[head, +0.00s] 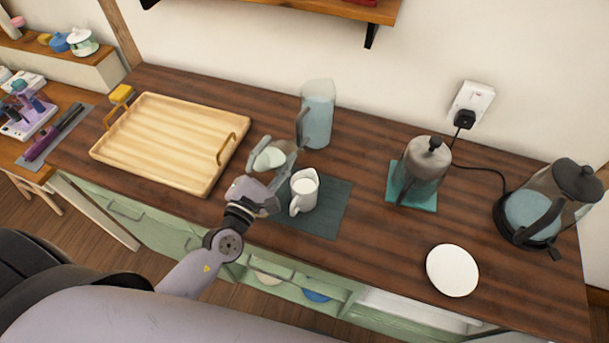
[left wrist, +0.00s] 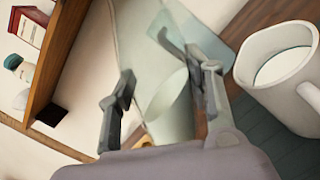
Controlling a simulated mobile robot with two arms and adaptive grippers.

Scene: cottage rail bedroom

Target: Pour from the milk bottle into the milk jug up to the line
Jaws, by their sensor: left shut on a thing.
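The milk bottle (head: 268,157) is clear glass with white milk in it. My left gripper (head: 272,172) is shut on it, just left of the jug and close to it. In the left wrist view, the bottle (left wrist: 172,103) is between the fingers of the left gripper (left wrist: 163,95); I cannot tell how far it is tilted. The milk jug (head: 304,190) is white and stands upright on a dark green mat (head: 328,213). In the left wrist view, the jug (left wrist: 258,95) shows pale liquid below its rim. I see no line on it. My right gripper is out of view.
A glass pitcher (head: 318,115) stands behind the jug. A wooden tray (head: 165,140) lies to the left. A French press (head: 423,172), a white plate (head: 452,270) and a kettle (head: 535,210) stand to the right. A wall shelf (head: 340,8) is above.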

